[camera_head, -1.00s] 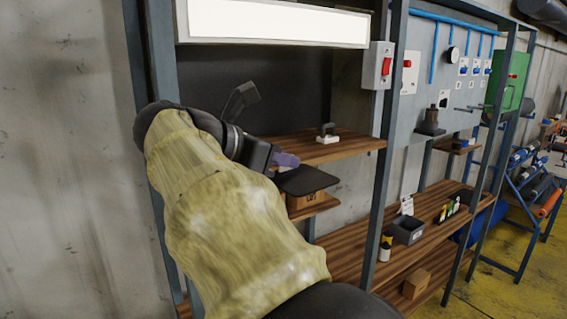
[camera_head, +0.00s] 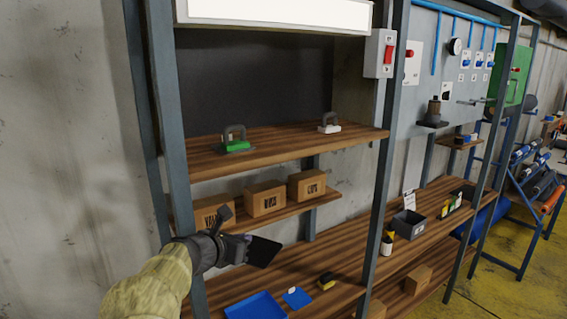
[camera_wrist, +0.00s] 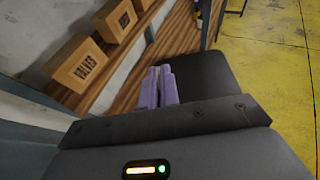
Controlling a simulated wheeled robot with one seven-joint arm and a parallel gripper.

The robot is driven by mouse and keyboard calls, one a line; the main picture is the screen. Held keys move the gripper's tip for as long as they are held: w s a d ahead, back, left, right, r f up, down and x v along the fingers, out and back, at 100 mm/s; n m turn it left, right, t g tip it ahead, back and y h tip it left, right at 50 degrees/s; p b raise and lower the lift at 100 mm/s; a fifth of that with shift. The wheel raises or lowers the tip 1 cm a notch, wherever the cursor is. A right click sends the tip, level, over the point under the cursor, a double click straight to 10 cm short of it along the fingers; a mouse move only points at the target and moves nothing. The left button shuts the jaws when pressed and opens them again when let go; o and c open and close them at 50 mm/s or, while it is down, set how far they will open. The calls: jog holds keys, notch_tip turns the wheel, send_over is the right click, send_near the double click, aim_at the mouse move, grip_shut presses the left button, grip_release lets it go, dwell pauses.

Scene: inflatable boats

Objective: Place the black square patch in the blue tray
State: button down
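The black square patch (camera_head: 264,251) is held at one edge by my gripper (camera_head: 245,243) and hangs tilted in the air. In the wrist view my purple fingers (camera_wrist: 158,88) are closed on the dark patch (camera_wrist: 202,75), which sticks out beyond them to the right. The blue tray (camera_head: 254,306) sits on the lower wooden bench at the bottom of the head view, cut off by the picture edge. The patch is above and apart from the tray. The tray does not show in the wrist view.
Several cardboard boxes (camera_head: 266,198) stand on the shelf just above my gripper. A rack post (camera_head: 172,120) is close at left.

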jog(key=w+d+f+n+t+y+b, duration=0.1)
jog(key=d+f+n+y+b, duration=0.15)
jog(key=f, duration=1.65)
jog(key=d+f+n+y+b, duration=0.1)
jog(key=d+f+y+b, duration=0.15)
jog(key=f, duration=1.75)
jog(key=s+d+f+b, duration=0.3)
jog(key=d+f, duration=0.7)
jog(key=f, duration=0.1)
jog(key=s+d+f+n+y+b, duration=0.1)
jog(key=s+d+f+b, duration=0.1)
jog(key=s+d, duration=0.6)
jog(key=shift+d+f+n+b, duration=0.35)
jog(key=shift+d+b, duration=0.15)
jog(key=shift+d, duration=0.7)
jog(key=shift+r, duration=0.1)
